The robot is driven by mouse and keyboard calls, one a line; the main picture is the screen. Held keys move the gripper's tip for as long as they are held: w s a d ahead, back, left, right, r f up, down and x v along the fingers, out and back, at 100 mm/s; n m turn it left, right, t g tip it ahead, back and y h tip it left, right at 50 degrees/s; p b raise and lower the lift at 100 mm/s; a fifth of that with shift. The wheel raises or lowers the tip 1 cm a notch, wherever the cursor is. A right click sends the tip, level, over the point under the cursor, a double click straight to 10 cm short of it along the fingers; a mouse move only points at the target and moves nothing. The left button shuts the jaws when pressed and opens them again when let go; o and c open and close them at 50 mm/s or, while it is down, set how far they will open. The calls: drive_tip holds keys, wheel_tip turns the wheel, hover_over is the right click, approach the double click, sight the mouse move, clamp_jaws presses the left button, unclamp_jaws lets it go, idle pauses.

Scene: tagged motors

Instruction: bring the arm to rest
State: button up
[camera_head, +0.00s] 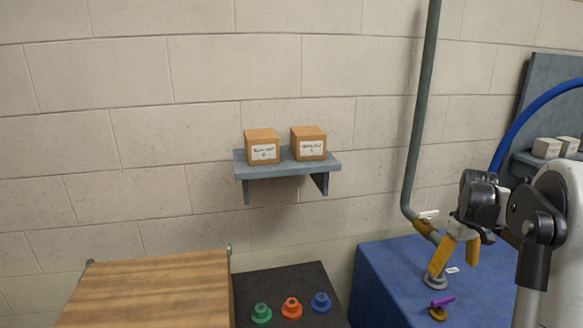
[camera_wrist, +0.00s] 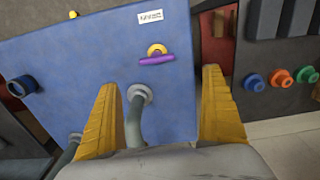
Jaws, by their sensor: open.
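My gripper (camera_head: 453,268) hangs at the right of the head view, above the blue cabinet (camera_head: 385,290). Its two yellow fingers are spread apart and point down. In the wrist view my gripper (camera_wrist: 160,82) shows open, with a finger on each side and nothing held. The grey pipe (camera_wrist: 135,120) and its flange appear between the fingers in that view; whether they touch cannot be told. A purple handle on a yellow base (camera_wrist: 157,56) lies on the blue top beyond the fingertips, apart from them.
A wall shelf (camera_head: 290,170) holds two boxes. Green, orange and blue knobs (camera_head: 291,308) stand on a dark top. A wooden top (camera_head: 150,290) is at left.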

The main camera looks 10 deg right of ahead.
drive_tip(key=s+a+r+t, duration=0.1)
drive_tip(key=s+a+r, duration=0.3)
drive_tip(key=a, duration=0.5)
drive_tip(key=s+a+r+t, duration=0.2)
drive_tip(key=a+r, duration=0.4)
drive_tip(key=a, duration=0.3)
drive_tip(key=s+a+f+m+t, duration=0.1)
drive_tip(key=s+a+t, duration=0.3)
drive_tip(key=s+a, duration=0.9)
drive_tip(key=a+f, duration=0.1)
drive_tip(key=a, duration=0.1)
drive_tip(key=shift+s+a, duration=0.3)
drive_tip(key=shift+s, duration=0.1)
